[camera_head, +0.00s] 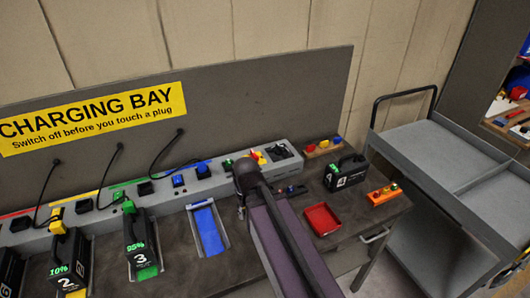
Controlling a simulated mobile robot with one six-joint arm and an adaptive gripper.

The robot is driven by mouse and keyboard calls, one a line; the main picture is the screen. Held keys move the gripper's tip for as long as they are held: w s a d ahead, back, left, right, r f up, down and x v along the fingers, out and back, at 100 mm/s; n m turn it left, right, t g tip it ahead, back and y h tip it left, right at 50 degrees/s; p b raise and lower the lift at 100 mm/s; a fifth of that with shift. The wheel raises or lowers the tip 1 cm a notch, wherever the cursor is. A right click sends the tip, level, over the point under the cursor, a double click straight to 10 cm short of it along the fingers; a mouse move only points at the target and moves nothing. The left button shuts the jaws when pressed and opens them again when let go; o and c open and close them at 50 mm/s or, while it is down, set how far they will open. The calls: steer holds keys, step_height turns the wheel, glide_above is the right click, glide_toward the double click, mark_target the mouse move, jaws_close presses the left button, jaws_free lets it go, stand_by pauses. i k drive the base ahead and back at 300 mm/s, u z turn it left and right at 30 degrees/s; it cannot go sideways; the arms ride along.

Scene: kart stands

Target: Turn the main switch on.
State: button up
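A yellow and red part (258,156), which looks like the main switch, shows at the right end of the grey charging strip (170,200). My arm's dark end covers the area just left of and below it. The switch's position is too small to read. My arm reaches in from the bottom of the view, and its end is at or close in front of the switch. My gripper's fingers are hidden or too dark to make out, so I cannot tell whether they touch the switch or are open.
Battery packs 2 (70,260) and 3 (140,243) stand at the left, beside an empty blue bay (208,230). Pack 4 (345,172), a red tray (322,219) and an orange block (384,194) are right of my arm. A grey cart (420,140) stands farther right.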

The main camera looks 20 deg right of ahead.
mark_target(254, 157)
steer(key=z, duration=0.2)
steer(key=k, duration=0.9)
steer(key=u, duration=0.7)
steer(key=i, duration=1)
